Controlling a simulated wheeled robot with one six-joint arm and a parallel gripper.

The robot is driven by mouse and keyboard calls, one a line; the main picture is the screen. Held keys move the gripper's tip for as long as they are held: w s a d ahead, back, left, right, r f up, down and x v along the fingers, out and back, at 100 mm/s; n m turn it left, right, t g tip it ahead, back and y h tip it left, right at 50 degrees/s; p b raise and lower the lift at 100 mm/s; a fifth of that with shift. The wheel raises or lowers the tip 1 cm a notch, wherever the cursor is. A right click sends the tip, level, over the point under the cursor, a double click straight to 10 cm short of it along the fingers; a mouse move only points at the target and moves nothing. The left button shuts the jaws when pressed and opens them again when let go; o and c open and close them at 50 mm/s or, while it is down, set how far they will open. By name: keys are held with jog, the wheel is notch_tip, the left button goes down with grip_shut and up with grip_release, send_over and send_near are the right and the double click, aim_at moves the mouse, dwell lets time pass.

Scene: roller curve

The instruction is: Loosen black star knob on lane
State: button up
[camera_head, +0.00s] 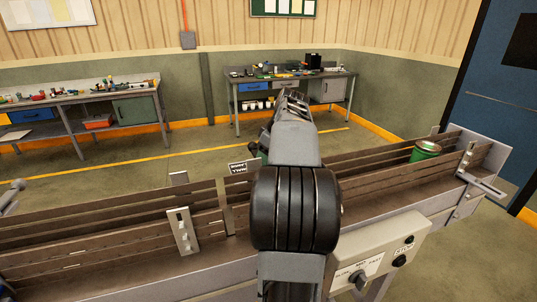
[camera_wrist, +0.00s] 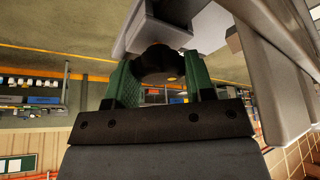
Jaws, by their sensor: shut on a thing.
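The black star knob (camera_wrist: 157,64) shows in the upper middle of the wrist view, below a pale grey metal part (camera_wrist: 155,28). My gripper (camera_wrist: 160,72) has its two green-padded fingers on either side of the knob and is shut on it. In the head view my arm covers the knob and the gripper's fingers. The lane (camera_head: 110,235), with brown slatted side rails, runs across the head view behind and beside my arm.
A green can (camera_head: 426,150) stands in the lane's right part. A control box (camera_head: 385,250) with a switch and buttons is on the lane's near side. Two workbenches (camera_head: 65,100) (camera_head: 285,78) stand at the back. Open floor lies between them and the lane.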

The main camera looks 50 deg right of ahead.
jog(key=shift+f+n, duration=0.25)
jog(key=shift+n, duration=0.15)
jog(key=o, duration=0.9)
jog(key=shift+r, duration=0.15)
jog(key=shift+r, duration=0.1)
jog(key=shift+p+v, duration=0.55)
jog(key=shift+v, duration=6.3)
jog(key=shift+d, duration=0.15)
